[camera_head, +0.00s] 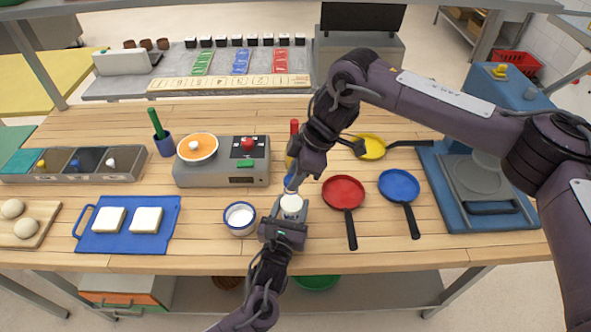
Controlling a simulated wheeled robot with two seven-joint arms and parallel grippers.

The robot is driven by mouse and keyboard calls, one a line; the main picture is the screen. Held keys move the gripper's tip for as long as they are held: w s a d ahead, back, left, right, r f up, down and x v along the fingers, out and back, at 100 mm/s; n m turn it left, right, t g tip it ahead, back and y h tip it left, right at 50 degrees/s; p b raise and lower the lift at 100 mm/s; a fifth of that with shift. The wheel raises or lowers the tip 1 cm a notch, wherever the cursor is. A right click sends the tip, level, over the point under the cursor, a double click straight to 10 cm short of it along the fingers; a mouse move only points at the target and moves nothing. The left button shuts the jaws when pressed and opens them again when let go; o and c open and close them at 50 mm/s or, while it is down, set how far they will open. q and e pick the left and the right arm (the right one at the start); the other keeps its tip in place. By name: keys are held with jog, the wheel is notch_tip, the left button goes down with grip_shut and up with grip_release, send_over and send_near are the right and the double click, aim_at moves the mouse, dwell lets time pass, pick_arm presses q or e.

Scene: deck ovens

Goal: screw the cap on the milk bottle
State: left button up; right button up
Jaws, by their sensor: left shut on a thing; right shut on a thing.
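The milk bottle (291,204) stands near the front edge of the wooden table, its white top part showing. My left gripper (289,215) comes from the front and is shut on the bottle, hiding its lower part. My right gripper (297,188) reaches down from above and is shut at the top of the bottle. The cap is hidden or too small to make out between the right fingers, so I cannot tell how it sits on the bottle.
A white-and-blue bowl (240,218) stands close left of the bottle. A red pan (343,193) and a blue pan (399,186) lie to the right. A grey appliance (222,176) stands behind left. A blue board (127,240) with two white slices lies left.

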jog(key=shift+f, duration=0.55)
dwell(0.4)
jog(key=m, duration=0.2)
jog(key=m+t, duration=0.1)
jog(key=shift+s+a+f+m, duration=0.1)
jog(key=shift+s+m, duration=0.2)
jog(key=shift+m, duration=0.1)
jog(key=m+t, duration=0.1)
jog(key=m, duration=0.1)
jog(key=m+h, duration=0.1)
jog(key=m, duration=0.1)
jog(key=shift+s+a+t, duration=0.1)
jog(key=shift+s+t, duration=0.1)
jog(key=shift+t, duration=0.2)
jog(key=m, duration=0.2)
jog(key=m+t+h, duration=0.1)
jog(key=shift+a+m, duration=0.2)
jog(key=shift+m, duration=0.2)
jog(key=m+h, duration=0.1)
jog(key=m, duration=0.2)
jog(key=shift+a, duration=0.15)
jog(key=m+h, duration=0.1)
jog(key=m, duration=0.2)
jog(key=shift+a+t, duration=0.2)
jog(key=shift+t, duration=0.1)
jog(key=shift+s+m+h, duration=0.1)
jog(key=shift+m+h, duration=0.4)
jog(key=shift+m, duration=0.4)
jog(key=shift+d, duration=0.1)
jog(key=o, duration=0.9)
